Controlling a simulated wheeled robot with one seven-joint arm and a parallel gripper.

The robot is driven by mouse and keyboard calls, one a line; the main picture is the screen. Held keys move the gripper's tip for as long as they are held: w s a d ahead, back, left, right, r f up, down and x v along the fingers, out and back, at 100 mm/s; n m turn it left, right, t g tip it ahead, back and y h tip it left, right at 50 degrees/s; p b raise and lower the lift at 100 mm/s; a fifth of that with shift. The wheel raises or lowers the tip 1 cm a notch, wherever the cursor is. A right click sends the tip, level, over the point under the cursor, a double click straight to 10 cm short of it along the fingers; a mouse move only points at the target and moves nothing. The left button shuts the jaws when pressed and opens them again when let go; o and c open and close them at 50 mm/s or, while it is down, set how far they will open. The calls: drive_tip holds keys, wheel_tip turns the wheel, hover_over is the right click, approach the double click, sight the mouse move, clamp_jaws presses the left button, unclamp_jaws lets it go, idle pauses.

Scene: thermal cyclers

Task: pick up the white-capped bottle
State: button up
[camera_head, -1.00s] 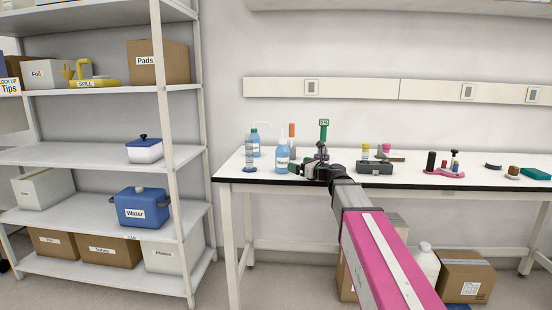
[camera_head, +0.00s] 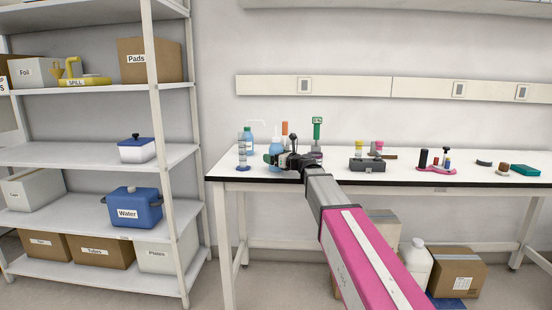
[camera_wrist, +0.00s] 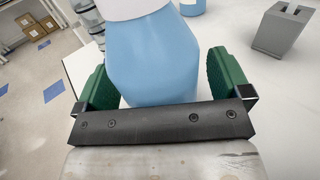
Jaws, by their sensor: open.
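The white-capped bottle, with a light-blue body (camera_wrist: 150,55) and a white top, fills the upper middle of the wrist view. In the head view the bottle (camera_head: 276,149) stands near the left end of the bench, partly hidden by my gripper. My gripper (camera_wrist: 157,70) is open, with one green finger on each side of the bottle's body.
A green-capped blue bottle (camera_head: 248,138) and a grey stacked cylinder (camera_head: 241,152) stand left of my gripper. A green-topped tool (camera_head: 317,130) stands to the right, then a dark block (camera_head: 367,165). The bench's front edge (camera_head: 440,184) runs below my arm.

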sight(275, 147)
drive_tip(key=shift+w+a, duration=0.1)
drive_tip(key=shift+c, duration=0.4)
drive_tip(key=c, duration=0.7)
drive_tip(key=shift+o, duration=0.2)
drive_tip(key=shift+r, duration=0.45)
wheel_tip(275, 147, up, 3)
drive_tip(key=shift+r, duration=0.2)
drive_tip(key=s+a+r, duration=0.5)
drive_tip(key=a+r, duration=0.1)
drive_tip(key=a, duration=0.4)
drive_tip(key=shift+s+a+r, duration=0.2)
drive_tip(key=shift+r, duration=0.15)
